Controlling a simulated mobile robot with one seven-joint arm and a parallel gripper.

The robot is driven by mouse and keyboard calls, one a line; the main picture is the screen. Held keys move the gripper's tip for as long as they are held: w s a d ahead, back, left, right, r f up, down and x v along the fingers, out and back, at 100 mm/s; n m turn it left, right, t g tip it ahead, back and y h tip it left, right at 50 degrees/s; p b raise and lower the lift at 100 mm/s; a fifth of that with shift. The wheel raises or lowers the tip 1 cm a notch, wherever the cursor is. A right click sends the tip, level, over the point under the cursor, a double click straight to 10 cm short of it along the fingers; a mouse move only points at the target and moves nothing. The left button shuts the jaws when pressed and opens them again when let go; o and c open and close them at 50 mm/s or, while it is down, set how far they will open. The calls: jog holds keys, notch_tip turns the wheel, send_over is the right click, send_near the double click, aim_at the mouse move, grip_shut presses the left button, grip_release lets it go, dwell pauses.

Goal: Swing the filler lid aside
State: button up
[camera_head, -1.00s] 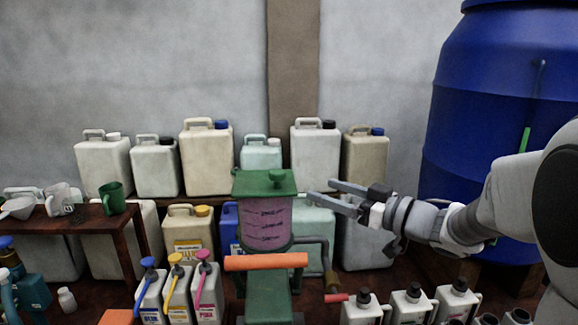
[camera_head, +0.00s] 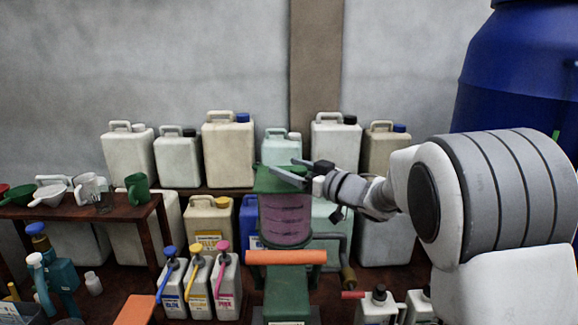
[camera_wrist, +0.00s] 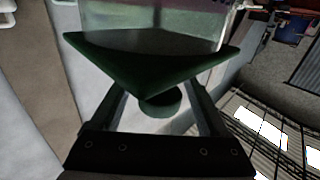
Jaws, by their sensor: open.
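The vat (camera_head: 285,218) has a clear body with pinkish contents and a green top plate (camera_head: 264,184). The filler lid is a small round green piece on that plate; in the wrist view, where the vat hangs upside down, the filler lid (camera_wrist: 160,104) shows below the plate (camera_wrist: 150,68). My gripper (camera_head: 288,170) is open at the top of the vat, reaching in from the right. In the wrist view my gripper (camera_wrist: 163,95) has one finger on each side of the filler lid, with gaps visible. In the head view the fingers hide most of the lid.
Several jugs (camera_head: 228,150) stand on the shelf behind. A big blue barrel (camera_head: 515,85) is at the right. A brown side table (camera_head: 85,212) with cups is at left.

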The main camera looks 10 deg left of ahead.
jog(key=shift+w+a, duration=0.15)
grip_shut()
dwell(0.4)
dwell(1.0)
